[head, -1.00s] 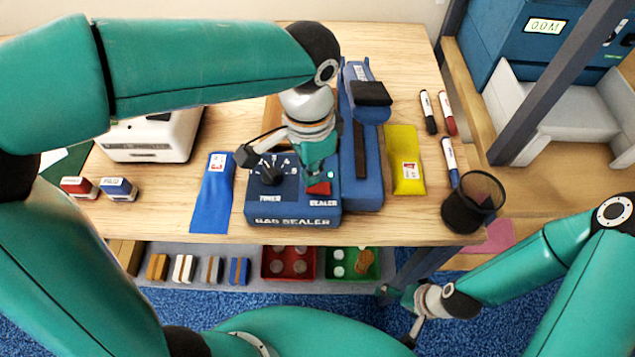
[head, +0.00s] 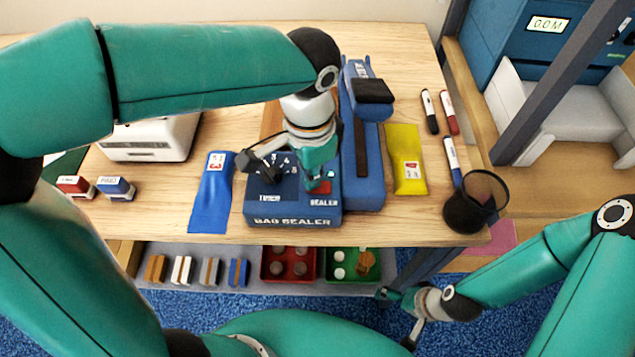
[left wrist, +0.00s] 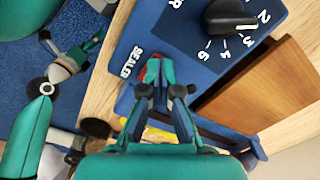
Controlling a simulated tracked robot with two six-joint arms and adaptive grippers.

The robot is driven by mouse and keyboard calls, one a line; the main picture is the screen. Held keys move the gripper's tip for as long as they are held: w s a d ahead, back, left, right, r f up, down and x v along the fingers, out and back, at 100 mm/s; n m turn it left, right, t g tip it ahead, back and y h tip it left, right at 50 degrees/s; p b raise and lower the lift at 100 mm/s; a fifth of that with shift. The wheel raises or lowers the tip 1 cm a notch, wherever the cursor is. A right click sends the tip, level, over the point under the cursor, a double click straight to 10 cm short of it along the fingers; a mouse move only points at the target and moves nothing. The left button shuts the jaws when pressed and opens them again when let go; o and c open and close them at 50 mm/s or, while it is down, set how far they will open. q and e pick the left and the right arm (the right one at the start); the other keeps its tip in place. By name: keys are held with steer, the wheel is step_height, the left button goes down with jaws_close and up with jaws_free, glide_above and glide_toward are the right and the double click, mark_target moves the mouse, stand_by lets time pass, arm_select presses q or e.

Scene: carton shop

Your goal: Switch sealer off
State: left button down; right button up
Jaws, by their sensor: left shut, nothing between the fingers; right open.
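The blue bag sealer (head: 292,221) stands on the wooden table. Its front panel carries a black timer knob (head: 268,172) and a red sealer switch (head: 325,187). My left gripper (head: 312,187) is shut and empty, pointing down at the switch and partly covering it. In the left wrist view, the fingertips (left wrist: 157,64) are right at the red switch (left wrist: 150,72); I cannot tell whether they touch it, nor which way the switch is tipped. My right gripper (head: 399,315) is open and empty, low in front of the table.
A blue pouch (head: 211,195) lies left of the sealer and a yellow pouch (head: 405,160) right of it. Markers (head: 429,112) and a black mesh cup (head: 470,203) are further right. Bins (head: 290,265) are on the shelf below.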

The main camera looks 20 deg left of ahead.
arm_select(q)
steer(key=shift+f, duration=0.35)
step_height(320, 180, up, 7)
steer(key=p, duration=0.5)
steer(key=shift+p, duration=0.4)
stand_by(0.6)
